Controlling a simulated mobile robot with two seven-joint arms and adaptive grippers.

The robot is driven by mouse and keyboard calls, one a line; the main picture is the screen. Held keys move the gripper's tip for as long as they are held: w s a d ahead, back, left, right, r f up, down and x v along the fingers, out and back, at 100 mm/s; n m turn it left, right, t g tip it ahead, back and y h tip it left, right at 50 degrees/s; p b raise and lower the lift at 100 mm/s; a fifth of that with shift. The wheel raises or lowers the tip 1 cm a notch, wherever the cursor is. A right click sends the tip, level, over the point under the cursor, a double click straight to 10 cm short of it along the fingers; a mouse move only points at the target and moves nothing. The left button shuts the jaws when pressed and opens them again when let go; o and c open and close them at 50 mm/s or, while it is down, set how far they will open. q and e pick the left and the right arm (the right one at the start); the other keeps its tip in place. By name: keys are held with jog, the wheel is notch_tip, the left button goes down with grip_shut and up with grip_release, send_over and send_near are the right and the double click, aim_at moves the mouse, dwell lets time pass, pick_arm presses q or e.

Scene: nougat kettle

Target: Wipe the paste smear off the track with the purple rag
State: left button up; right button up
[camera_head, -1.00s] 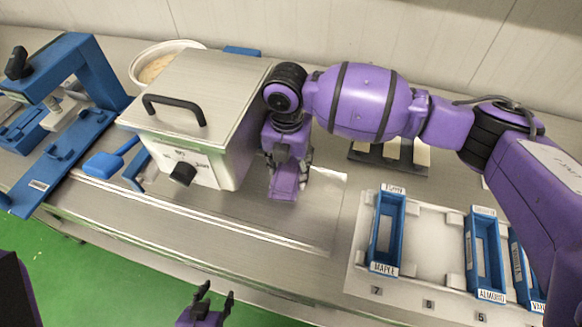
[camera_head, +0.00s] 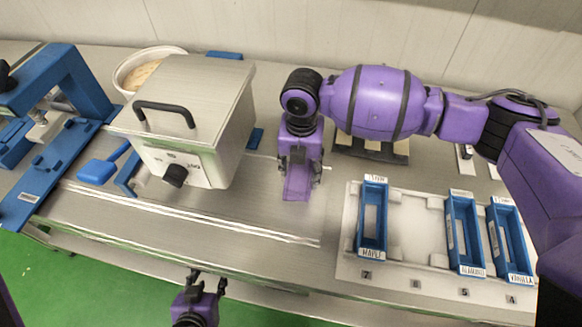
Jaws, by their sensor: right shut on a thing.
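My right gripper (camera_head: 299,160) is above the right part of the metal track (camera_head: 240,205), to the right of the steel kettle box (camera_head: 185,110). It is shut on the purple rag (camera_head: 297,187), which hangs below the fingers at the track surface; I cannot tell whether it presses on it. I cannot make out the paste smear; the rag and gripper hide part of the track. My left gripper (camera_head: 208,277) is open and empty, in front of the counter's front edge at the bottom of the view.
Blue trays, including Maple (camera_head: 372,218), Almond (camera_head: 465,235) and Vanilla (camera_head: 510,240), stand in a white rack (camera_head: 415,225) on the right. A blue scoop (camera_head: 98,171) and a blue frame (camera_head: 92,90) stand left. A white bowl (camera_head: 124,72) is behind the kettle.

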aim_at(330, 186)
jog(key=shift+s+d+f, duration=0.1)
jog(key=shift+s+d, duration=0.2)
jog(key=shift+d, duration=0.6)
jog(key=shift+s+d+f, duration=0.15)
jog(key=shift+s+d, duration=0.1)
jog(key=shift+d, duration=0.5)
jog(key=shift+s+d+f, duration=0.15)
jog(key=shift+s+d, duration=0.1)
jog(key=shift+d, duration=0.45)
jog(key=shift+s+d, duration=0.25)
jog(key=shift+d, duration=0.5)
jog(key=shift+s+d, duration=0.25)
jog(key=shift+d, duration=0.5)
jog(key=shift+r, duration=0.1)
jog(key=r, duration=0.5)
jog(key=shift+w+a+r, duration=0.1)
jog(key=shift+w+a, duration=0.05)
jog(key=shift+w, duration=0.1)
jog(key=shift+r, duration=0.55)
jog(key=shift+r, duration=0.15)
